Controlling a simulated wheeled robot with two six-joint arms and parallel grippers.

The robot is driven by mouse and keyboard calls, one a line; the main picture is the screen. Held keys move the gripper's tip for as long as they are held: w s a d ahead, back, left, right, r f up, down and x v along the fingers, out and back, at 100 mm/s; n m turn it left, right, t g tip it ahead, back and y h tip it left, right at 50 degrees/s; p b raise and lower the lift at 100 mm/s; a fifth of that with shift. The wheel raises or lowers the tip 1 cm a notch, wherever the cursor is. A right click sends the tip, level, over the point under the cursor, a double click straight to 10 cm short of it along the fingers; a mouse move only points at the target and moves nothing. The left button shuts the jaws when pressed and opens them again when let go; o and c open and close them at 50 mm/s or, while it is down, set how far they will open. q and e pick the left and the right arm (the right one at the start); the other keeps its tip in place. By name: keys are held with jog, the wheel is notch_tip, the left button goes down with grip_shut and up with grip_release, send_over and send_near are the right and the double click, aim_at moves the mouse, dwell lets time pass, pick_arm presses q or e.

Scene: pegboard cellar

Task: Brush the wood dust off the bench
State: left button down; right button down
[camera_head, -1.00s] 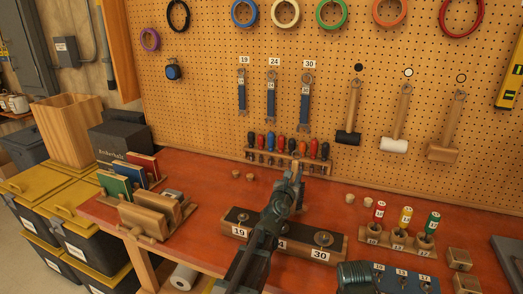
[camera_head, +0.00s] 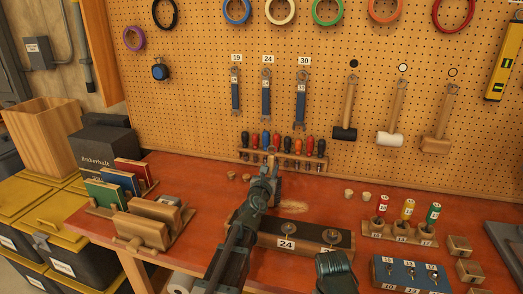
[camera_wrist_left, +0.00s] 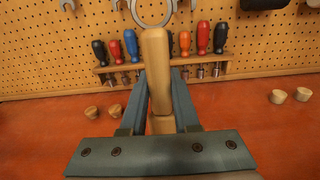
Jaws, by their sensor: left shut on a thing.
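My left gripper (camera_head: 268,176) is shut on a pale wooden handle (camera_wrist_left: 155,70), which stands up between its fingers in the left wrist view. The lower end of what it holds is hidden behind the gripper. A pale patch of wood dust (camera_head: 293,206) lies on the red bench (camera_head: 215,207), just right of my left gripper and behind the block labelled 24. My right gripper's fingers are not seen; a dark ribbed part of mine shows at the bottom of the head view.
A dark-topped block (camera_head: 310,236) with fittings stands in front of the dust. A screwdriver rack (camera_head: 285,160) lines the pegboard behind. Small wooden plugs (camera_head: 348,194) flank the area. A book rack (camera_head: 150,228) is left; a coloured-bottle holder (camera_head: 398,232) and blue block (camera_head: 410,275) are right.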

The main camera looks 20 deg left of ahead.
aim_at(268, 160)
pick_arm(q)
jog(key=r+p, duration=0.3)
jog(key=r, duration=0.1)
jog(key=shift+a, duration=0.25)
jog(key=shift+a+r+p, duration=0.15)
jog(key=shift+r+p, duration=0.1)
jog(key=shift+p, duration=0.25)
notch_tip(268, 160, up, 4)
jog(key=p, duration=0.3)
jog(key=shift+f+p, duration=0.2)
jog(key=shift+p, duration=0.1)
